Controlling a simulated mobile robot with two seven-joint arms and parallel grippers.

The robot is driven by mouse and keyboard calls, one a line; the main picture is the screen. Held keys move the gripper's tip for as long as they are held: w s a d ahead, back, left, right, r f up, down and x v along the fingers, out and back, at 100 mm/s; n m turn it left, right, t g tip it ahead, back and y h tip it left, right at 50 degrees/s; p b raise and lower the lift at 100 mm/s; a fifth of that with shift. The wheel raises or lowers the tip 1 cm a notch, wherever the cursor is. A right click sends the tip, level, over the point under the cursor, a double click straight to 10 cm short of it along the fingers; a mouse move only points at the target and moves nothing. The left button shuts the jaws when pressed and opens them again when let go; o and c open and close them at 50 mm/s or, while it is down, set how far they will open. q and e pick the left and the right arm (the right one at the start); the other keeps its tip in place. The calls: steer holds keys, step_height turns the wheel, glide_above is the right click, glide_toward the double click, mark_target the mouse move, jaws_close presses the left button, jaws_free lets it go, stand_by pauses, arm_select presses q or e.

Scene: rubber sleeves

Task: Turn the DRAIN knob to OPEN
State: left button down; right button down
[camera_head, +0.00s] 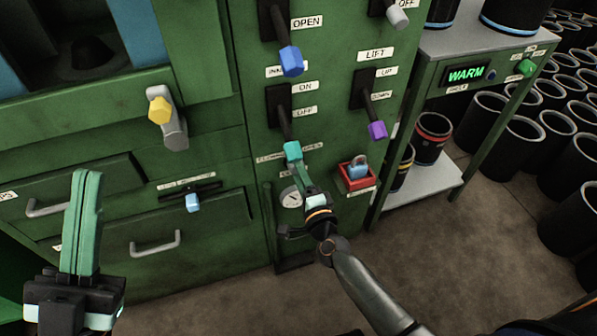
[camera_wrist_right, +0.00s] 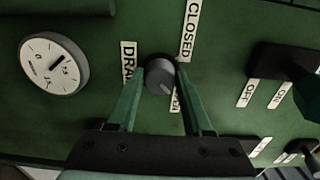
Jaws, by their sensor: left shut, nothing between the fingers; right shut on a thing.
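The dark round DRAIN knob (camera_wrist_right: 159,76) sits on the green panel in the right wrist view. The DRAIN label (camera_wrist_right: 127,62) is at its left, partly covered. The CLOSED label (camera_wrist_right: 190,30) is above right, and the OPEN label (camera_wrist_right: 176,98) is below right, partly hidden. A faint pale mark on the knob seems to point down right, but is hard to read. My right gripper (camera_wrist_right: 161,80) is shut on the knob, one finger on each side. In the head view my right gripper (camera_head: 302,176) covers the knob. My left gripper (camera_head: 90,182) is shut and empty at the lower left.
A round gauge (camera_wrist_right: 53,63) is beside the knob; it also shows in the head view (camera_head: 291,197). A teal lever tip (camera_head: 292,151) is just above my right gripper. A red-based padlock box (camera_head: 356,176) is to the right. Black sleeves (camera_head: 514,143) stand on the floor.

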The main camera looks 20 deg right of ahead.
steer(key=shift+r, duration=0.1)
steer(key=shift+c, duration=1.6)
jaws_free()
steer(key=s+p, duration=0.2)
steer(key=s, duration=1)
steer(key=shift+s+d, duration=0.2)
